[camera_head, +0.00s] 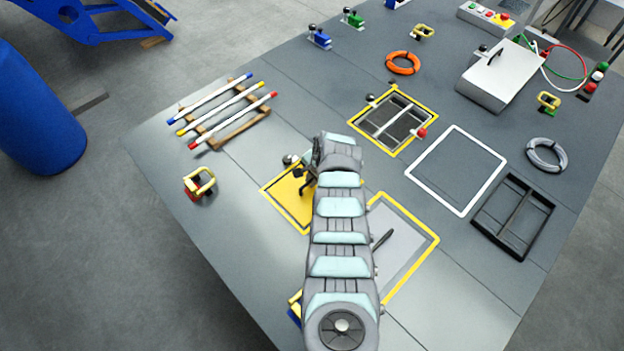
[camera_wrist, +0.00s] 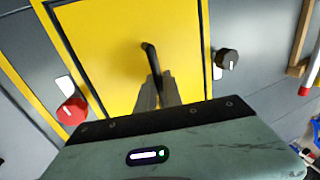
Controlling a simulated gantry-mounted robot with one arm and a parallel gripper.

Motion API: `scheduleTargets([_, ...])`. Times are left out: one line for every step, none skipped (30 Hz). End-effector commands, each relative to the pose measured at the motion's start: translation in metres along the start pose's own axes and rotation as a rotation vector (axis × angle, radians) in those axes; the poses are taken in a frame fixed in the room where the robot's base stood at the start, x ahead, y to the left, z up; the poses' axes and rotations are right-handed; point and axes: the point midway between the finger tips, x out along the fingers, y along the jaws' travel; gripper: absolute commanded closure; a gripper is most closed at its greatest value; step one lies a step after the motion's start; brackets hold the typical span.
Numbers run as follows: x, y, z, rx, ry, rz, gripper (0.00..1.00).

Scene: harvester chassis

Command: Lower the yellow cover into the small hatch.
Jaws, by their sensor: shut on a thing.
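The yellow cover (camera_head: 285,196) lies over the small hatch, inside its yellow border (camera_head: 270,203), at the middle of the deck in the head view. In the wrist view the cover (camera_wrist: 110,45) fills the middle, with its edges close to parallel to the yellow frame (camera_wrist: 203,15) and thin dark gaps at its sides. My gripper (camera_wrist: 155,88) is shut on the cover's dark handle (camera_wrist: 149,55). I cannot tell whether the cover is fully seated or slightly raised. In the head view my arm hides the cover's right part and the fingertips.
A red knob (camera_wrist: 72,110) and a black knob (camera_wrist: 227,58) stand beside the hatch frame in the wrist view. In the head view an open grated hatch (camera_head: 397,122) lies behind, a grey panel (camera_head: 405,240) to the right, and a rack of rods (camera_head: 222,112) to the left.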

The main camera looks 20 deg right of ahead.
Motion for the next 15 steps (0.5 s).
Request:
scheduleTargets([0.001, -0.0008, -0.0006, 0.0, 0.001, -0.002, 1.0])
scheduleTargets([0.0012, -0.0007, -0.0006, 0.0, 0.001, -0.002, 1.0])
scheduleTargets([0.0012, -0.0007, -0.0007, 0.0, 0.001, -0.002, 1.0])
scheduleTargets([0.001, -0.0007, -0.0006, 0.0, 0.001, -0.002, 1.0])
scheduleTargets([0.0009, -0.0008, -0.0006, 0.0, 0.001, -0.002, 1.0])
scheduleTargets([0.0007, -0.0008, -0.0006, -0.001, 0.001, -0.002, 1.0])
scheduleTargets([0.0007, -0.0008, -0.0006, -0.001, 0.001, -0.002, 1.0])
scheduleTargets([0.0006, -0.0009, -0.0006, -0.001, 0.001, -0.002, 1.0])
scheduleTargets([0.0007, -0.0008, -0.0005, -0.001, 0.001, -0.002, 0.88])
scheduleTargets([0.0006, -0.0009, -0.0006, -0.001, 0.001, -0.002, 0.85])
scheduleTargets([0.0007, -0.0008, -0.0005, -0.001, 0.001, -0.002, 0.83])
scheduleTargets([0.0008, -0.0008, -0.0005, -0.001, 0.001, -0.002, 0.8])
scheduleTargets([0.0009, -0.0006, -0.0003, -0.001, 0.001, -0.002, 0.77])
scheduleTargets([0.001, -0.0004, -0.0003, -0.001, 0.001, -0.001, 0.75])
scheduleTargets([0.0011, -0.0003, -0.0002, -0.001, 0.001, -0.001, 0.72])
